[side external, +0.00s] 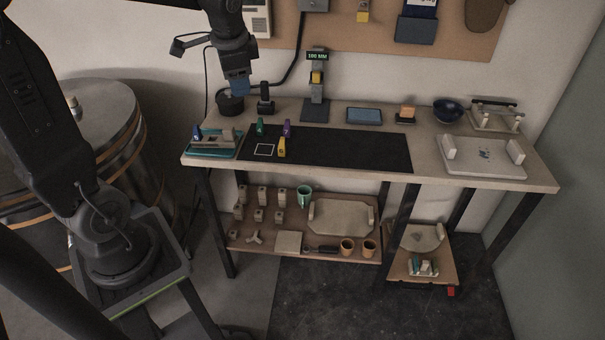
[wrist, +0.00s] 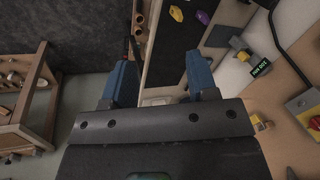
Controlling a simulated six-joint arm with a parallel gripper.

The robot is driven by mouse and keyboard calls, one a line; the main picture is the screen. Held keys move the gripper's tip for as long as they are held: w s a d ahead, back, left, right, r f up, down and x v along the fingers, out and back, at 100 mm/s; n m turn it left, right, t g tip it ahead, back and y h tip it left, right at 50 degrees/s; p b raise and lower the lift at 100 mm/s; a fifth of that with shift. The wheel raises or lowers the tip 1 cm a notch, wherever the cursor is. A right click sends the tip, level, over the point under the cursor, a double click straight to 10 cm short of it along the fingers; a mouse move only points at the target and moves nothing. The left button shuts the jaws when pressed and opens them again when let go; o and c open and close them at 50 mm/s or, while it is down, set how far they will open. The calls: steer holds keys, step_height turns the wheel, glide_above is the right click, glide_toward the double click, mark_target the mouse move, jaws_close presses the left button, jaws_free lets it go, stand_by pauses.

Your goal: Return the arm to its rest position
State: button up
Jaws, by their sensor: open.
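My gripper (side external: 238,88) is raised above the back left end of the workbench (side external: 539,179) in the side external view, with its blue fingers pointing down. In the wrist view my gripper (wrist: 158,85) shows its two blue fingers spread wide apart with nothing between them. It looks open and empty. It is close above or in front of a black pot (side external: 229,103); I cannot tell the exact gap.
A black mat (side external: 367,150) holds green, purple and yellow pieces (side external: 282,147) near a white square outline. A teal tray (side external: 213,150) sits at the left end. A post with a display (side external: 317,80) stands behind the mat. A grey tray (side external: 484,168) is at right.

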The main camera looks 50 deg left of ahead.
steer(key=s+d+n+t+h, duration=0.2)
steer(key=s+d+n+t, duration=0.1)
steer(key=s+d, duration=1)
steer(key=d+n, duration=0.1)
steer(key=d, duration=0.2)
steer(key=shift+s+d+r+t+h, duration=0.2)
steer(key=shift+r+t+h, duration=0.1)
steer(key=shift+h, duration=0.1)
